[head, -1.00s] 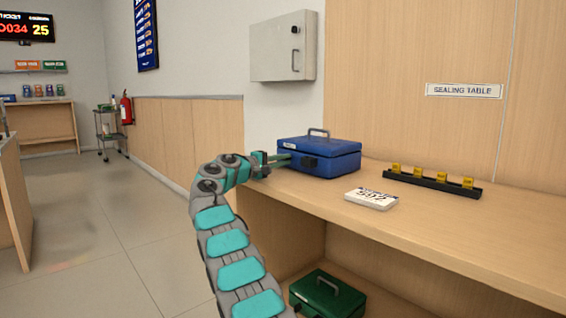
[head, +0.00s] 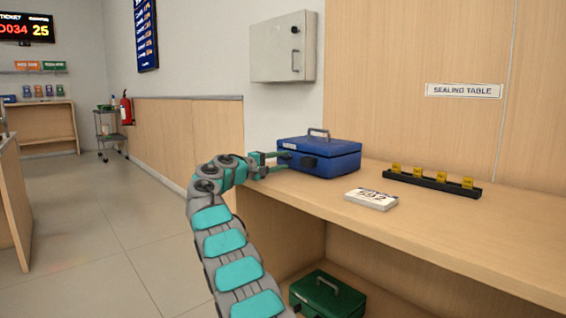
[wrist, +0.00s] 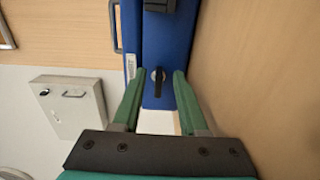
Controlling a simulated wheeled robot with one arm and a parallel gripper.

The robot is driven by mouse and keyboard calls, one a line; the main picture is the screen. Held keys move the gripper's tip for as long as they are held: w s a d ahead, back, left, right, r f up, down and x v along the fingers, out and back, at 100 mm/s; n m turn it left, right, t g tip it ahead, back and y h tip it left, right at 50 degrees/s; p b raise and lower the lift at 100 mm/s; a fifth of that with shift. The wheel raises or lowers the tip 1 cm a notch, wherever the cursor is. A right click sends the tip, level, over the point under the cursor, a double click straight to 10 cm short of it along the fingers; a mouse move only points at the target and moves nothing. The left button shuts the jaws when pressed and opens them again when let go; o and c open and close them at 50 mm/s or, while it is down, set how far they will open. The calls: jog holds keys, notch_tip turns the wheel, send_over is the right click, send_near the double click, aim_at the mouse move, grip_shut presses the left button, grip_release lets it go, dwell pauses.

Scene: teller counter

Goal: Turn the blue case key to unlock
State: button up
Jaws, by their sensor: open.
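The blue case (head: 325,160) sits shut on the wooden counter near its left end, with a grey handle on its lid. In the wrist view its blue side (wrist: 165,45) fills the upper middle, and a dark key (wrist: 157,80) shows on it. My gripper (head: 280,160) is at the case's left side. In the wrist view my gripper (wrist: 152,78) has its two green fingers apart, one on each side of the key. There are gaps between the fingers and the key. A black latch (wrist: 160,5) shows at the top of that view.
A white number block (head: 371,199) and a black rail (head: 432,181) with several yellow pieces lie to the right on the counter (head: 470,235). A green case (head: 328,297) is on the shelf below. A grey wall cabinet (head: 284,47) hangs above.

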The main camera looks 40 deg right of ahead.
jog(key=shift+s+a+b, duration=0.15)
jog(key=shift+a+b, duration=0.05)
jog(key=shift+a, duration=1.55)
jog(key=shift+s+a+b, duration=0.15)
jog(key=shift+a+b, duration=0.05)
jog(key=shift+a, duration=1.55)
